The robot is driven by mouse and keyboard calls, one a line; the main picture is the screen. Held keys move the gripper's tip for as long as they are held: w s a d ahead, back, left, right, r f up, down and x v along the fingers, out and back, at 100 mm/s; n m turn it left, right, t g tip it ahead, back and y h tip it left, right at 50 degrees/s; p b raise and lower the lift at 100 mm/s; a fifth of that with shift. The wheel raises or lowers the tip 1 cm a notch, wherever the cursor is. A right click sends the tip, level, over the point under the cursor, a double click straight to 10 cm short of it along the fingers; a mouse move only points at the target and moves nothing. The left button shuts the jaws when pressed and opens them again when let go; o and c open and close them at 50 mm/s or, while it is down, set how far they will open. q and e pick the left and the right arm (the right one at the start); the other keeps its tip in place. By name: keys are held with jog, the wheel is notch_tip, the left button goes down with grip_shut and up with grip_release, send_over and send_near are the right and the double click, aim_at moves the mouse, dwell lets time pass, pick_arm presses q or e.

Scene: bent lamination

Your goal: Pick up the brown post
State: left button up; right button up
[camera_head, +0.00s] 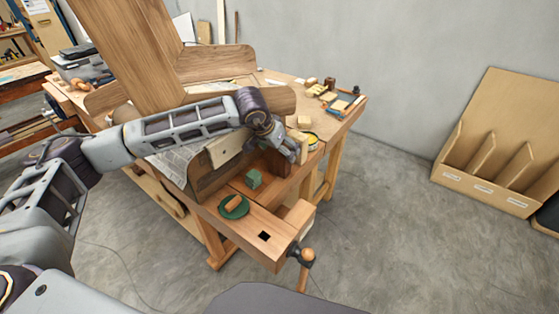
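A reddish-brown upright block (277,162), which looks like the brown post, stands on the workbench (262,212) near its front right part. My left arm reaches across the bench from the left. My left gripper (291,151) is right at the top of the brown post and covers part of it. Its fingers are small and overlap the post, so I cannot tell whether they are open or shut on it. My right gripper is not in view.
A green cube (253,179) and a green disc (234,207) with an orange-brown piece sit in front of the post. A round tin (312,141) and pale block (304,122) are behind. A large wooden form (150,55) rises at left.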

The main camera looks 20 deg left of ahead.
pick_arm(q)
jog(key=shift+c, duration=0.3)
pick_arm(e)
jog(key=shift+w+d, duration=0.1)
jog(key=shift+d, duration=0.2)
pick_arm(q)
jog(key=shift+c, duration=1.2)
jog(key=c, duration=1.3)
jog(key=shift+r, duration=0.25)
jog(key=s+d+b, duration=0.1)
jog(key=s+d, duration=0.2)
jog(key=d, duration=0.5)
jog(key=s+d+b, duration=0.1)
jog(key=s+d, duration=0.2)
jog(key=d, duration=0.6)
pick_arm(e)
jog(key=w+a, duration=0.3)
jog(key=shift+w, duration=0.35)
